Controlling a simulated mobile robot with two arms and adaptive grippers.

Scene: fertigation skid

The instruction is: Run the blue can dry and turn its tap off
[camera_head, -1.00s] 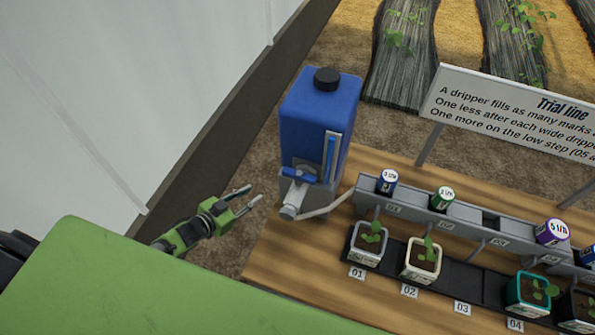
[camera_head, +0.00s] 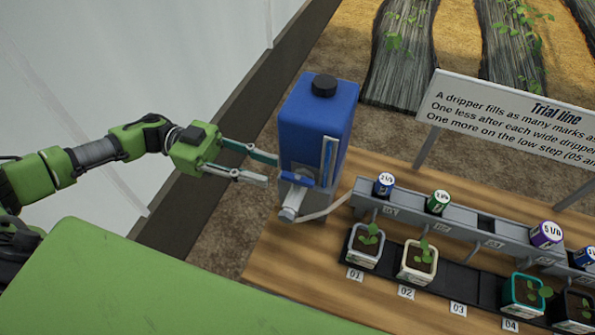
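The blue can (camera_head: 312,110) stands upright at the table's left end, with a black cap (camera_head: 324,85) on top. A clear level gauge strip (camera_head: 329,160) with blue in it runs down its front. Its tap (camera_head: 292,203) sits low on the front, with a blue handle (camera_head: 297,179) lying across it. A pale hose (camera_head: 325,207) runs from the tap to the grey rail. My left gripper (camera_head: 271,170) is open, its two fingers apart, just left of the can near the tap handle. Whether a finger touches the can is unclear. My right gripper is not in view.
The grey rail (camera_head: 460,227) carries several coloured drippers. Potted seedlings stand below it, including a grey pot (camera_head: 363,257) and a cream pot (camera_head: 416,274). A sign (camera_head: 520,115) stands behind. The wooden table (camera_head: 295,265) is bare in front of the can.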

